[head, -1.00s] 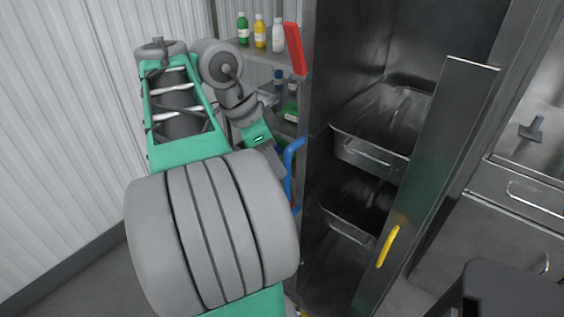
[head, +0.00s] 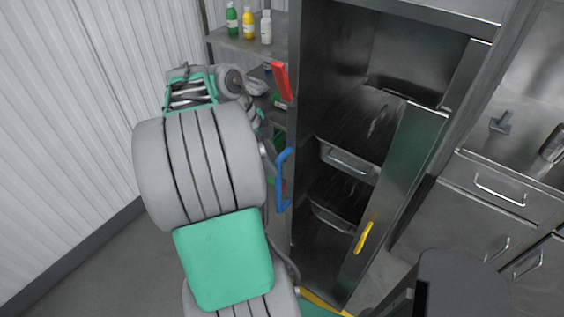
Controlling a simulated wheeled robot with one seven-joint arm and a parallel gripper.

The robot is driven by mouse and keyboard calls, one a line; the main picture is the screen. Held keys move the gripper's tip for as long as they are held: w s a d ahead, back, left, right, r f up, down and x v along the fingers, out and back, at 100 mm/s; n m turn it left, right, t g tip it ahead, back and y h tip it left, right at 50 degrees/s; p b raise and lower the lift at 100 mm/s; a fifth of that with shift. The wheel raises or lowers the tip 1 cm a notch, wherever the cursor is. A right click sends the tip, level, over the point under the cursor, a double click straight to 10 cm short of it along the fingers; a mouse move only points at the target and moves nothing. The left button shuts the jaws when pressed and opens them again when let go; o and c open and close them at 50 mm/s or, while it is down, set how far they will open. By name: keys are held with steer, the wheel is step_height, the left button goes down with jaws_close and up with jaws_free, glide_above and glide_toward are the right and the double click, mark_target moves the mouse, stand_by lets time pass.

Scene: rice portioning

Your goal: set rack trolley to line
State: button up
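A tall metal cabinet-like rack (head: 320,80) stands open at centre, with metal trays (head: 347,162) on several levels inside. I cannot tell for certain whether it is the rack trolley. A blue upright handle (head: 283,180) is on its left side, and its door (head: 397,180) stands open with a yellow handle (head: 363,238). A yellow strip (head: 325,302) beside a green patch shows low at the rack's foot; I cannot tell whether it is the line. My arm reaches up along the rack's left side.
A shelf (head: 255,45) with bottles is behind my arm, with a red bar-like part (head: 282,80) at the rack's edge. A steel counter with drawers (head: 505,190) stands at right. A ribbed wall (head: 70,110) is at left, with bare floor (head: 90,270) below.

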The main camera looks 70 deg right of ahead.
steer(key=x, duration=0.8)
steer(key=shift+c, duration=0.6)
jaws_close()
stand_by(0.6)
